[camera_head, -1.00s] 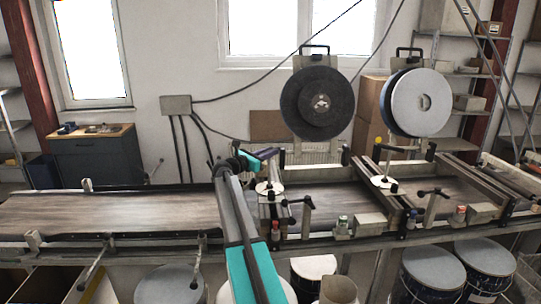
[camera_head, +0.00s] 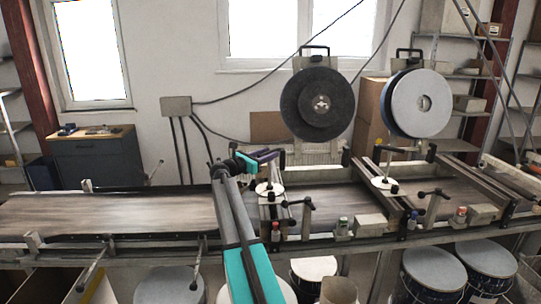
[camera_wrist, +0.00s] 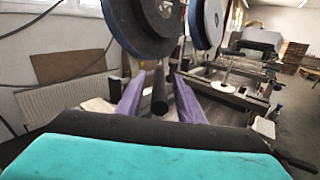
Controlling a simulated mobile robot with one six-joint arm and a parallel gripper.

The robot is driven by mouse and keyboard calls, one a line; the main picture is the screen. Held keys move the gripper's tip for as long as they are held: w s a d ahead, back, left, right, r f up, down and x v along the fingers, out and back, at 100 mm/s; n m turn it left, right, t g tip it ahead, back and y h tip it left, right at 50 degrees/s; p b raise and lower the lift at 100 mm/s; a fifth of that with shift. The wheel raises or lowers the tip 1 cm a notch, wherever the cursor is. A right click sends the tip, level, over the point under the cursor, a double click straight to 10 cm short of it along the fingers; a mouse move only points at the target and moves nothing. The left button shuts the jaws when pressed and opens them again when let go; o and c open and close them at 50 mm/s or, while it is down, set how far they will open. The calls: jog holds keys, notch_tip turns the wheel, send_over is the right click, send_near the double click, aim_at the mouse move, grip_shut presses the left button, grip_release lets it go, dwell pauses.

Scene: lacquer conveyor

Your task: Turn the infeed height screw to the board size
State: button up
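The near height screw shows in the head view as a white handwheel disc (camera_head: 268,189) on a dark spindle, beside the black roller frame over the belt. My gripper (camera_head: 280,153) is above this disc, with its purple fingers pointing right. In the wrist view the two purple fingers (camera_wrist: 160,88) are apart. An upright black knob or handle (camera_wrist: 160,95) stands between them, with a visible gap on each side. A pale surface shows partly behind the left finger; I cannot tell if it is the disc. Any scale or board size marking is not readable.
A second white handwheel (camera_head: 384,183) stands further right. Two large discs, one black (camera_head: 318,103) and one grey (camera_head: 421,103), rise behind the conveyor. Black clamp levers (camera_head: 299,204) stick up at the front. The left belt (camera_head: 110,214) is clear.

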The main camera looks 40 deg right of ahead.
jog(key=a+b, duration=0.4)
jog(key=a, duration=0.8)
jog(key=shift+a, duration=0.25)
